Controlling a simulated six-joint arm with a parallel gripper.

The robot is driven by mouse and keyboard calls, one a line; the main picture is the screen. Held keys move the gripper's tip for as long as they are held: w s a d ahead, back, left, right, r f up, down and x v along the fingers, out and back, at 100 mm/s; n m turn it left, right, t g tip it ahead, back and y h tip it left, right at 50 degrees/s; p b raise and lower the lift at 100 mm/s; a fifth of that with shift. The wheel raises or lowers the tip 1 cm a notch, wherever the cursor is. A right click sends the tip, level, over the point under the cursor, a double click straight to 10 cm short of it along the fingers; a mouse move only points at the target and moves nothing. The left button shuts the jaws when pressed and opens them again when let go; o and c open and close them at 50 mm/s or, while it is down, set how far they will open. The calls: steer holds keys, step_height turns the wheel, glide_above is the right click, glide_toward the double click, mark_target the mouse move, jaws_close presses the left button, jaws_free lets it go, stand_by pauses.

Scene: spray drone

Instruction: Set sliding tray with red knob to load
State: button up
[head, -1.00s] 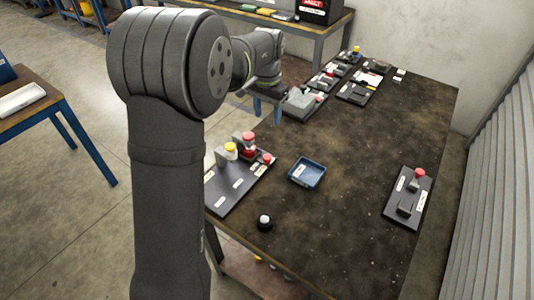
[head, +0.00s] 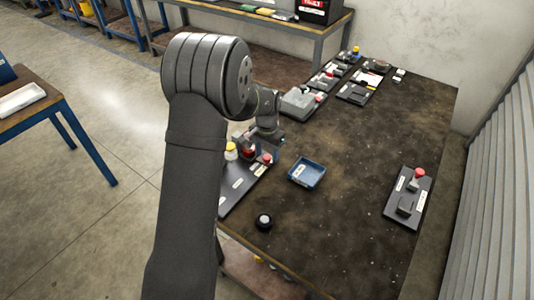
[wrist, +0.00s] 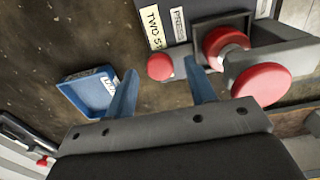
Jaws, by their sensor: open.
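My gripper (head: 268,150) is over the left-hand panel (head: 238,186). In the wrist view my gripper (wrist: 160,66) has its two blue fingers apart and empty. A small red button (wrist: 160,67) shows between the fingertips, and two larger red knobs (wrist: 222,42) (wrist: 262,82) are right of the right finger. I cannot tell whether the fingers touch anything. A dark board (head: 396,210) at the right carries a red knob (head: 418,173) and a grey block (head: 405,206), well away from my gripper. I cannot tell which fixture is the sliding tray; no load mark is readable.
A blue tray (head: 307,173) lies right of the left-hand panel; it also shows in the wrist view (wrist: 88,92). A black round piece (head: 264,221) is near the front edge. Several fixtures (head: 302,103) stand at the back. The table between tray and right board is bare.

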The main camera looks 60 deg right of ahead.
steer(key=shift+f, duration=0.3)
jaws_close()
steer(key=a, duration=1.8)
steer(key=shift+a, duration=0.2)
jaws_free()
steer(key=shift+r, duration=0.1)
